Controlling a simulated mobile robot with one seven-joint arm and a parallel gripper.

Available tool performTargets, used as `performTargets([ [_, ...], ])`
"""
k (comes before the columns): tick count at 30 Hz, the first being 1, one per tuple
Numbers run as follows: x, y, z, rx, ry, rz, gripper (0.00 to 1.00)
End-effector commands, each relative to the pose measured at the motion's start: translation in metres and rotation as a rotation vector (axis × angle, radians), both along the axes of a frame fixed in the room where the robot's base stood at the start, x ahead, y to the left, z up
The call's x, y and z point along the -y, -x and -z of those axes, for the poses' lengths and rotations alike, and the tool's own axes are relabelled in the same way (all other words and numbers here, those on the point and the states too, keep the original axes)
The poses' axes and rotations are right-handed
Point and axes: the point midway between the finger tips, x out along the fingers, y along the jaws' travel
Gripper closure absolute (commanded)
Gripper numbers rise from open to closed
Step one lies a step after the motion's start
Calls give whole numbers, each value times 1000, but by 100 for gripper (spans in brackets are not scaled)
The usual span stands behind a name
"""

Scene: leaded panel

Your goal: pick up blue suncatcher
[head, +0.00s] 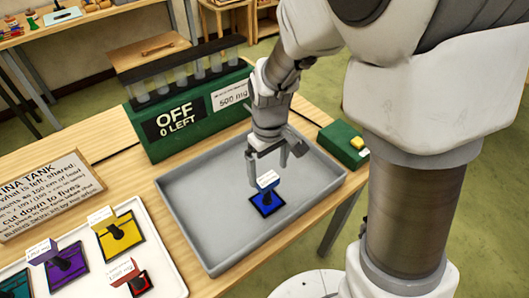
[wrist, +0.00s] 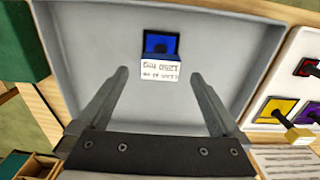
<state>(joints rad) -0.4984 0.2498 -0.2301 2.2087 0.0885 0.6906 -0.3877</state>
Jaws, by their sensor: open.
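The blue suncatcher (head: 259,207) is a dark-framed blue square lying in the grey tray (head: 202,242). It has a dark knob and a white label reading 1250 mg. In the wrist view the suncatcher (wrist: 158,49) lies at the upper middle, its label toward me. My gripper (head: 268,166) is open above the tray, just above and behind the suncatcher in the head view. In the wrist view my gripper's two fingers (wrist: 158,73) are spread wide and empty, with the suncatcher beyond their tips. They appear apart from it.
A green box (head: 182,122) with tubes and an "OFF 0 LEFT" sign stands behind the tray. A white tray (head: 172,272) with several coloured suncatchers lies at left. A small green box (head: 343,143) with a yellow button sits at right.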

Motion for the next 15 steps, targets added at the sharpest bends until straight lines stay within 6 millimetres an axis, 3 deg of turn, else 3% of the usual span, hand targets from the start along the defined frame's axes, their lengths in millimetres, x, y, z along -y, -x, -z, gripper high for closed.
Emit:
performTargets([
  [9,-2,-1,41,-5,2,1,0],
  [15,-2,-2,50,-1,1,1,0],
])
